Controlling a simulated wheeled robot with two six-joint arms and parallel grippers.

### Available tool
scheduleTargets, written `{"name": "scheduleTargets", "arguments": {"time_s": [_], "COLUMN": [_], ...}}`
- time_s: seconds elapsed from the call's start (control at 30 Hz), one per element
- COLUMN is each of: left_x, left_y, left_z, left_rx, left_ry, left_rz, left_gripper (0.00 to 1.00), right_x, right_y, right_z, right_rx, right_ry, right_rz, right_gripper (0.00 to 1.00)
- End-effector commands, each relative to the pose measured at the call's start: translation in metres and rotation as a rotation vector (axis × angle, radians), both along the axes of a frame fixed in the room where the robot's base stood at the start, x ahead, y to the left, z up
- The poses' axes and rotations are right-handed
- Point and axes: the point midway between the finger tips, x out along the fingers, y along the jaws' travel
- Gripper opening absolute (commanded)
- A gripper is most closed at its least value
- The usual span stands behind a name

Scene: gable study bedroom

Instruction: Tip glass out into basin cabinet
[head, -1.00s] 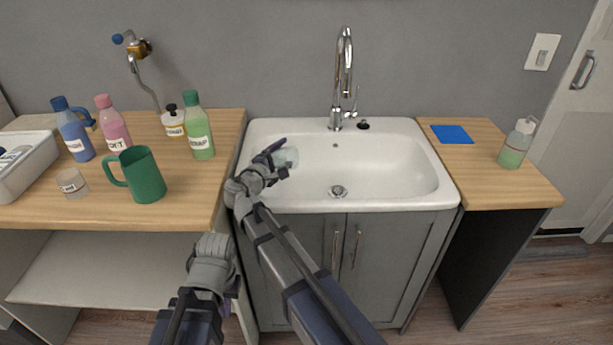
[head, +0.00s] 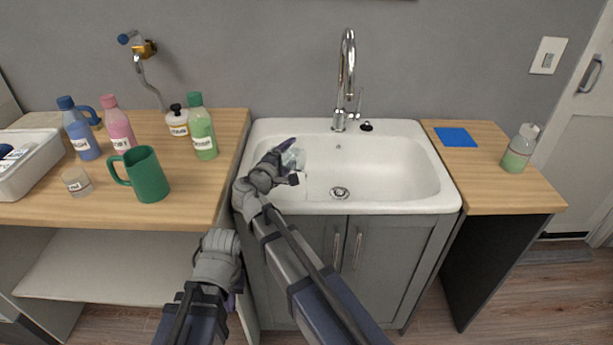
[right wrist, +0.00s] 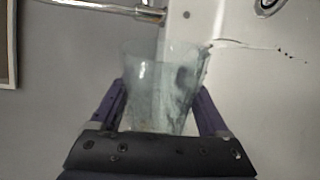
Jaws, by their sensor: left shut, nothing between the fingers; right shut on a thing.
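The clear glass (head: 293,158) is over the left part of the white basin (head: 405,180) of the basin cabinet (head: 385,255). My right gripper (head: 289,163) is shut on it and holds it tilted. In the right wrist view the glass (right wrist: 160,92) sits between both fingers of the right gripper (right wrist: 161,95). A thin pale streak with dark specks (right wrist: 285,51) runs from near its rim towards the drain side; I cannot tell how much is left inside. My left gripper (head: 236,287) is shut and empty, low in front of the left counter, partly hidden by its wrist.
A chrome tap (head: 346,80) stands behind the basin. The left counter (head: 70,210) holds a green mug (head: 150,177), a small jar (head: 77,182), several bottles and a white bin (head: 30,170). The right counter (head: 490,185) holds a blue cloth (head: 455,137) and a soap dispenser (head: 519,150).

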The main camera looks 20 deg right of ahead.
Motion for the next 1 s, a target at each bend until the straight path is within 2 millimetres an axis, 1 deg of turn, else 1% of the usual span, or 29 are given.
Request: {"name": "scheduleTargets", "arguments": {"time_s": [0.03, 1.0], "left_x": [-0.0001, 0.0], "left_y": [0.0001, 0.0], "left_z": [0.0016, 0.0062], "left_rx": [0.0, 0.0], "left_ry": [0.0, 0.0], "left_rz": [0.0, 0.0], "left_gripper": [0.0, 0.0], "right_x": [-0.0003, -0.0009], "right_y": [-0.0024, -0.0093], "right_z": [0.0015, 0.0061], "right_rx": [0.011, 0.094], "right_ry": [-0.01, -0.077], "right_rz": [-0.001, 0.0], "right_gripper": [0.09, 0.09]}}
